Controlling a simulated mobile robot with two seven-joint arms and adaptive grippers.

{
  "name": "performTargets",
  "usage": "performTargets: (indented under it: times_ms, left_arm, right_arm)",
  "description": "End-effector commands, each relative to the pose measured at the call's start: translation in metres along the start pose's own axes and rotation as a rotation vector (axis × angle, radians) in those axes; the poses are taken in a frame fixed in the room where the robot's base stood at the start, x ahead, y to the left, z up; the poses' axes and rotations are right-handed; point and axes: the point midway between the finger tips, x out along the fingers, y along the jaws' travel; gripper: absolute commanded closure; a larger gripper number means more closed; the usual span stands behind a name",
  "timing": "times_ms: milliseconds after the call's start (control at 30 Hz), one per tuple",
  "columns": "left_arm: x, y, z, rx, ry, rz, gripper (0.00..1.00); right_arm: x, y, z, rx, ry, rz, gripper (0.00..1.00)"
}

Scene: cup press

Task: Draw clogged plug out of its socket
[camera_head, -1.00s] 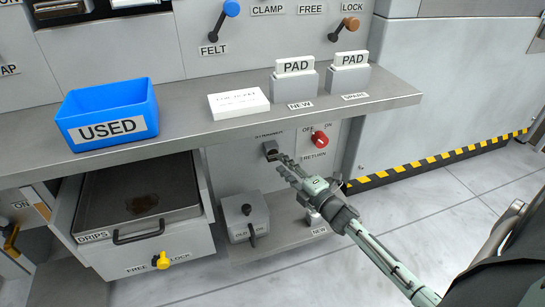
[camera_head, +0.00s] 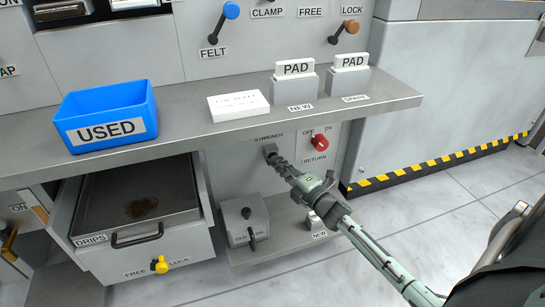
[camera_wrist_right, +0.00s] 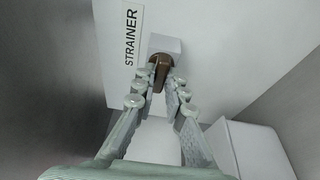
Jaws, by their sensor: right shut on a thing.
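The clogged plug (camera_wrist_right: 160,68) is a dark brown piece standing in its light grey socket (camera_wrist_right: 167,45), beside the STRAINER label in the right wrist view. In the head view the socket (camera_head: 270,150) is on the panel under the shelf. My right gripper (camera_wrist_right: 161,84) has its two fingers on either side of the plug and is shut on it. The right gripper (camera_head: 278,163) also shows in the head view, reaching the socket and hiding the plug. The plug appears seated in the socket; how deep I cannot tell. My left gripper is not in view.
A red RETURN knob (camera_head: 320,142) sits right of the socket. Below are a grey box marked OLD (camera_head: 246,221) and a small holder marked NEW (camera_head: 315,222). The open DRIPS drawer (camera_head: 188,246) juts out at left. The shelf (camera_head: 185,130) overhangs, carrying the blue USED bin (camera_head: 108,108).

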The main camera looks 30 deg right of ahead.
Motion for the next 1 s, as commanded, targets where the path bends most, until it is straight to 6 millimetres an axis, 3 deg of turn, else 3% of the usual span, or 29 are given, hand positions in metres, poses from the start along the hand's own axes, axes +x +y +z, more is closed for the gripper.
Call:
performTargets:
  times_ms: [1000]
  left_arm:
    - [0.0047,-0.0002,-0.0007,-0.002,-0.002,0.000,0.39]
  right_arm:
    - [-0.0093,0.0006,-0.0033,0.000,0.001,0.001,1.00]
